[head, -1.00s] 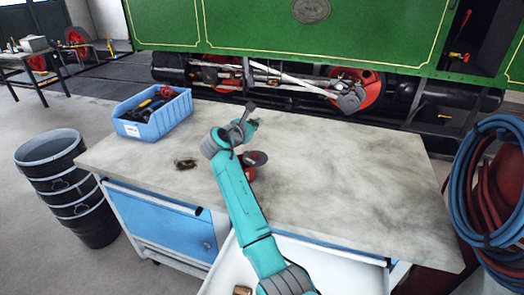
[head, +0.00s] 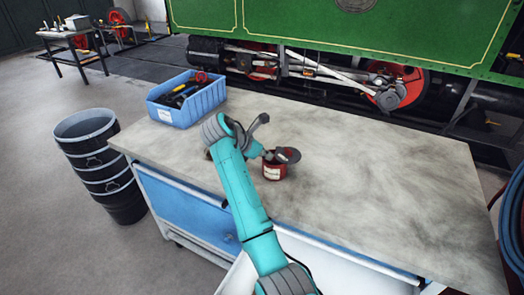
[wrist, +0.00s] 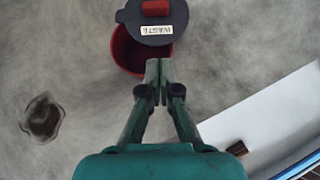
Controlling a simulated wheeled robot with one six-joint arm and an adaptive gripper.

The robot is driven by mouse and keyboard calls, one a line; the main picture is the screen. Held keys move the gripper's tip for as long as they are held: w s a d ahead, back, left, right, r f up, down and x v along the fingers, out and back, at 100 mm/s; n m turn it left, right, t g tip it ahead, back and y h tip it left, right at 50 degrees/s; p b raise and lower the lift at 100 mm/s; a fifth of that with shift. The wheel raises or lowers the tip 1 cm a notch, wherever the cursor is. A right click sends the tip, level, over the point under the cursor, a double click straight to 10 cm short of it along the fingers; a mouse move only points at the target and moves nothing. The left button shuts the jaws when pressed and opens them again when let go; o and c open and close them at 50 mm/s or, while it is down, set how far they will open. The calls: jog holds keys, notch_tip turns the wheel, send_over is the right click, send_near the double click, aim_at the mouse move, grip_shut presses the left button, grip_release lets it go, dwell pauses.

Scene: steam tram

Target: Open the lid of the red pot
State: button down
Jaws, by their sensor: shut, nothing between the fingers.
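The red pot (head: 273,172) stands upright on the workbench, with a pale label on its front. Its dark grey lid (head: 288,156) sits off to the right side of the rim, leaving the mouth partly uncovered. In the wrist view the red pot (wrist: 126,52) shows its red inside, and the lid (wrist: 157,27) with a red knob and white label overlaps its far right part. My gripper (wrist: 158,70) is shut and empty, its tips at the pot's near right rim. I cannot tell whether they touch it. In the head view my wrist partly hides the gripper (head: 264,153).
The workbench top (head: 380,190) is clear to the right. A blue bin (head: 188,104) of tools stands at its back left. A white drawer (head: 325,268) is pulled out in front. Black buckets (head: 100,165) stand at left. A dark stain (wrist: 42,117) marks the top.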

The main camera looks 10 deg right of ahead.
aim_at(295, 153)
jog(key=x, duration=0.5)
jog(key=shift+r, duration=0.15)
jog(key=shift+w+d, duration=0.25)
jog(key=shift+d, duration=0.25)
jog(key=shift+w+d, duration=0.3)
jog(key=shift+d, duration=0.2)
jog(key=shift+w+d, duration=0.35)
jog(key=shift+d, duration=0.2)
jog(key=shift+d, duration=0.15)
jog(key=shift+d+n+t+y, duration=0.35)
jog(key=shift+d+n+t, duration=0.15)
jog(key=shift+n, duration=0.3)
jog(key=shift+d+n+t+y, duration=0.35)
jog(key=shift+n+t, duration=0.15)
jog(key=shift+n, duration=0.3)
jog(key=shift+w+d, duration=0.3)
jog(key=shift+d, duration=0.2)
jog(key=shift+w+d, duration=0.3)
jog(key=shift+d, duration=0.2)
jog(key=shift+w+d, duration=0.45)
jog(key=shift+d, duration=0.1)
jog(key=shift+w+d, duration=0.1)
